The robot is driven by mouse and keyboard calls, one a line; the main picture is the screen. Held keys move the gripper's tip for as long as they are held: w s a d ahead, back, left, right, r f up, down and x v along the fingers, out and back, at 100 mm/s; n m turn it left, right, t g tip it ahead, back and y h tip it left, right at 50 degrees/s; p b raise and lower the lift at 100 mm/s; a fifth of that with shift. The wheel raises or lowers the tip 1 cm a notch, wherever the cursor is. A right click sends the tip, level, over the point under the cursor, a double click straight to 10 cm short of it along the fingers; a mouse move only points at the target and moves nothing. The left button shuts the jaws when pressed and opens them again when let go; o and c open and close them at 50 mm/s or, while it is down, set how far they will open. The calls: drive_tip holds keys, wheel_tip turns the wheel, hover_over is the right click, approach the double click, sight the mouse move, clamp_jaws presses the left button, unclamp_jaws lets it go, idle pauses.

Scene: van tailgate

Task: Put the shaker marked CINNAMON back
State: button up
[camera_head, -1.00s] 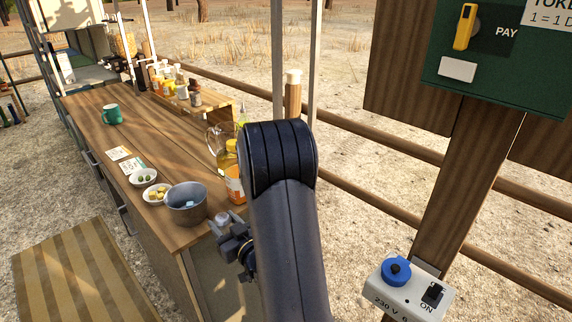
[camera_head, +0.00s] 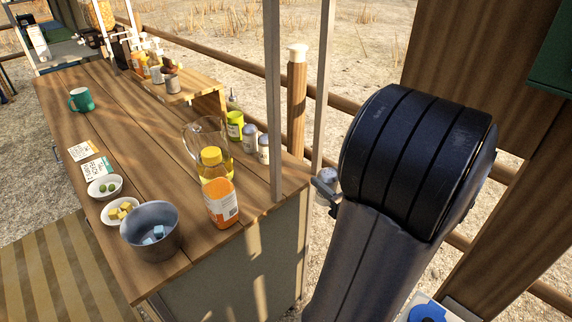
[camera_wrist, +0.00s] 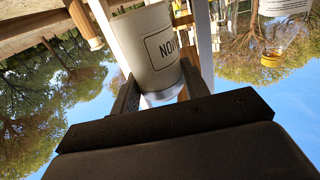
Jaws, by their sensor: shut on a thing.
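My gripper (camera_wrist: 158,92) is shut on a pale shaker (camera_wrist: 150,45) in the wrist view. Only part of its dark-framed label shows, and the full word cannot be read. In the head view my gripper (camera_head: 322,190) holds the shaker (camera_head: 328,177) out past the right end of the counter (camera_head: 140,150), clear of it. My arm hides part of the gripper. Two similar pale shakers, one (camera_head: 250,138) and another (camera_head: 264,149), stand upright on the counter's right edge; their labels are too small to read.
A glass pitcher (camera_head: 200,135), orange-labelled bottle (camera_head: 219,190) and yellow-green jar (camera_head: 235,125) stand near those shakers. A metal bowl (camera_head: 150,235) is at the front. A post (camera_head: 274,90) rises by the counter's right edge. A raised shelf (camera_head: 190,90) holds several bottles.

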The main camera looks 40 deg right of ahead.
drive_tip(key=shift+s+d, duration=0.1)
drive_tip(key=shift+d, duration=0.1)
drive_tip(key=shift+w, duration=0.3)
drive_tip(key=w+f, duration=0.1)
drive_tip(key=w, duration=0.4)
drive_tip(key=w+d+f, duration=0.1)
drive_tip(key=w, duration=0.5)
drive_tip(key=w+f+b, duration=0.1)
drive_tip(key=w, duration=0.5)
drive_tip(key=shift+w+d+f, duration=0.1)
drive_tip(key=shift+d+f, duration=0.15)
drive_tip(key=shift+f, duration=0.1)
drive_tip(key=shift+r, duration=0.1)
drive_tip(key=shift+f, duration=0.25)
drive_tip(key=o, duration=1.1)
